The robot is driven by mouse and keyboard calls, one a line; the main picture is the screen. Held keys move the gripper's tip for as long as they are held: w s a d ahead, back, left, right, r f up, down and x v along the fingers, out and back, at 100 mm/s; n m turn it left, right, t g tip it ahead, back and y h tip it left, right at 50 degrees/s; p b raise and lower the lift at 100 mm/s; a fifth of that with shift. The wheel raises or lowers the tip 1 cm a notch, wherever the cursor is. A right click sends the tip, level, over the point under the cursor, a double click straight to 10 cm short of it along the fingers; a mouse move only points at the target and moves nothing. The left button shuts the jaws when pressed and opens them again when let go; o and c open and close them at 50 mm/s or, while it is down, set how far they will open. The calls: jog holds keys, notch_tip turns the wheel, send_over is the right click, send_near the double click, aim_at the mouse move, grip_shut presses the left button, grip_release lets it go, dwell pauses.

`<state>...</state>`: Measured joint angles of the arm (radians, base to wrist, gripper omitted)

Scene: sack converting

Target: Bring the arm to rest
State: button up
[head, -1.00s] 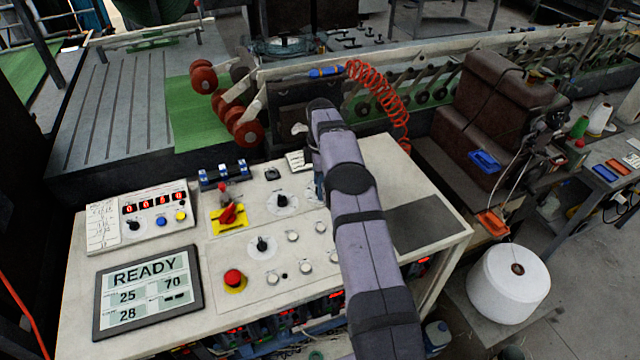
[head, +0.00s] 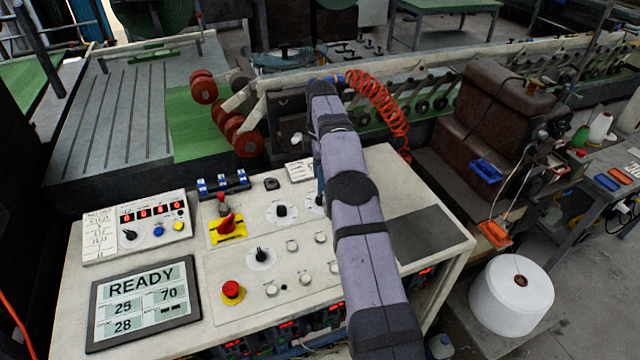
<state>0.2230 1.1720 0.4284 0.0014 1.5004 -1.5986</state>
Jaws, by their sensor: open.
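My arm (head: 362,235) reaches from the bottom edge up over the right part of the control desk. Its far end (head: 322,100) stands in front of the machine rail behind the desk. My gripper is hidden behind the arm, so its jaws and anything near them cannot be seen. A small blue-grey piece shows at the arm's left edge, above the panel; I cannot tell what it is.
The control desk (head: 412,185) carries a READY display (head: 146,300), a red button (head: 232,292), a red switch on yellow (head: 228,227) and several knobs. A coiled red hose (head: 380,102) hangs close right of the arm's end. A white spool (head: 512,296) stands right.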

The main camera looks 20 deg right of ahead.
jog(key=shift+a+r, duration=0.1)
jog(key=shift+r, duration=0.05)
dwell(0.4)
jog(key=s+a+r+m, duration=0.3)
jog(key=s+a+m, duration=0.2)
jog(key=s+a, duration=0.15)
jog(key=s+a+f+m, duration=0.1)
jog(key=s+a+m, duration=0.1)
jog(key=s, duration=0.8)
jog(key=s+a+f+m, duration=0.2)
jog(key=s+m, duration=0.3)
jog(key=s, duration=0.5)
jog(key=s+a+f+m, duration=0.2)
jog(key=s+m, duration=0.1)
jog(key=s, duration=0.7)
jog(key=shift+s+a+m, duration=0.15)
jog(key=shift+a+m, duration=0.15)
jog(key=shift+m, duration=0.1)
